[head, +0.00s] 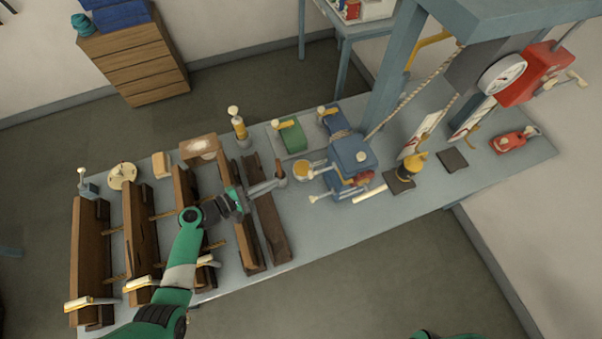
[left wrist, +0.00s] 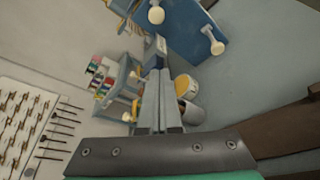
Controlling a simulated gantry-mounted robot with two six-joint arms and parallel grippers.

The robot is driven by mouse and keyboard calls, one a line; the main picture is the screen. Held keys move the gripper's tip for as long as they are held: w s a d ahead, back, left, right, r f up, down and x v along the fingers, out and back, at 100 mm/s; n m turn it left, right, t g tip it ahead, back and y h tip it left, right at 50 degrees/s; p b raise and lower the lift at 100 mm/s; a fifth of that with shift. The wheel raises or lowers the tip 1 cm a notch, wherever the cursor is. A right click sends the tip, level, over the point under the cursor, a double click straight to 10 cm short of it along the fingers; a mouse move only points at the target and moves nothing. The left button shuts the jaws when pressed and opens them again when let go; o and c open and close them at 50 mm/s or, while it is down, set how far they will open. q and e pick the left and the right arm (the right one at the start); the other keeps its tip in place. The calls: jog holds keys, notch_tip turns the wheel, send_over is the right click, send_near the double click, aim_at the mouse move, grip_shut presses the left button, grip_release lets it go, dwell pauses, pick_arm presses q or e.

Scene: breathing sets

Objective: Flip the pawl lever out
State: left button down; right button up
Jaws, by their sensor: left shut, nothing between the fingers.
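A blue winch-like block (head: 352,158) stands on the bench right of centre, with a red part (head: 366,179) on its side. A white-knobbed lever (head: 318,198) sticks out low on its left. In the left wrist view a blue body (left wrist: 188,35) shows at the top with a white-knobbed lever (left wrist: 217,47) and another white knob (left wrist: 156,15). I cannot tell which lever is the pawl lever. My left gripper (head: 273,186) is shut and empty, left of the block and apart from it; its closed fingers also show in the left wrist view (left wrist: 160,80). My right gripper is out of view.
Long wooden beams (head: 142,235) cover the left bench. A post (head: 395,75) and ropes rise behind the block. The bench front (head: 325,235) is clear.

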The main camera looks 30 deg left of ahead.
aim_at(323, 170)
pick_arm(q)
jog(key=b+x, duration=0.8)
jog(key=x, duration=0.2)
jog(key=shift+s+d+r+p, duration=0.45)
jog(key=shift+d+r+p, duration=0.1)
jog(key=shift+r+p, duration=0.2)
jog(key=shift+s+d+r+p, duration=0.45)
jog(key=shift+d+r+p, duration=0.15)
jog(key=shift+r+p, duration=0.2)
